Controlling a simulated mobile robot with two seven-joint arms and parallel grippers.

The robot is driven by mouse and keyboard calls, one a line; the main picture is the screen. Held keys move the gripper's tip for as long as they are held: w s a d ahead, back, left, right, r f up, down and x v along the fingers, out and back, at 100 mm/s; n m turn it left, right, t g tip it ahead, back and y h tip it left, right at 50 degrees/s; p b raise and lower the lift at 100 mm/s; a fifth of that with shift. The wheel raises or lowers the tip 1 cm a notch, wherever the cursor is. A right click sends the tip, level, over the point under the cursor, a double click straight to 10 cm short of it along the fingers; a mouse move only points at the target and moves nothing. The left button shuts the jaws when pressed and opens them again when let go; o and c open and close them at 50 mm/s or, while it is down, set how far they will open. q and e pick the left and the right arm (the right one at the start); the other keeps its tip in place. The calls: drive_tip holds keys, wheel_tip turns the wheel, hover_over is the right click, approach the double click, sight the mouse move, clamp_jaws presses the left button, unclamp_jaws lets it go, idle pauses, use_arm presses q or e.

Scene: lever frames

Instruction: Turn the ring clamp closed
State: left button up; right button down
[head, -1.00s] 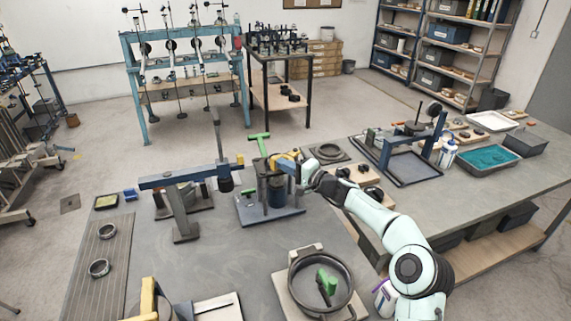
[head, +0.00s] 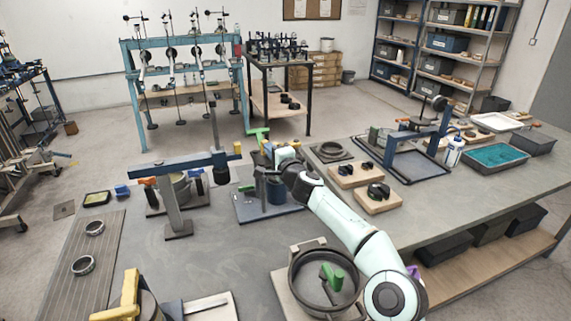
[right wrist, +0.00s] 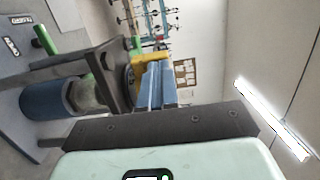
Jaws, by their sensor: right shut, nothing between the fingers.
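A dark round ring with a green handle (head: 331,275) inside it lies on a pale board at the front; it looks like the ring clamp (head: 294,277). My right gripper (head: 273,152) is well behind it, at the upper part of a press-like fixture (head: 262,206) with a blue cylinder and a green T-handle (head: 257,133). In the right wrist view my blue fingers (right wrist: 156,72) are together and empty, close to a yellow part (right wrist: 150,58) on the dark fixture frame (right wrist: 103,75). Whether they touch it cannot be told. My left gripper is not in view.
A blue beam on a stand (head: 176,168) is left of the fixture. Wooden blocks with black parts (head: 378,190) are right, beside my right arm. Two loose rings (head: 83,265) lie on a ribbed mat at left. The bench middle is fairly clear.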

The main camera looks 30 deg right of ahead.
drive_tip(key=w+m+h, duration=0.1)
drive_tip(key=h, duration=0.1)
drive_tip(key=shift+w+a+r+m+h, duration=0.2)
drive_tip(key=shift+w+a+m+h, duration=0.15)
drive_tip(key=shift+a+m+h, duration=0.05)
drive_tip(key=shift+w+h+p, duration=0.25)
drive_tip(key=shift+h+p, duration=0.05)
drive_tip(key=shift+p, duration=0.15)
drive_tip(key=shift+w+d+p, duration=0.1)
drive_tip(key=shift+w+p, duration=0.4)
drive_tip(key=shift+p, duration=0.1)
drive_tip(key=shift+f, duration=0.15)
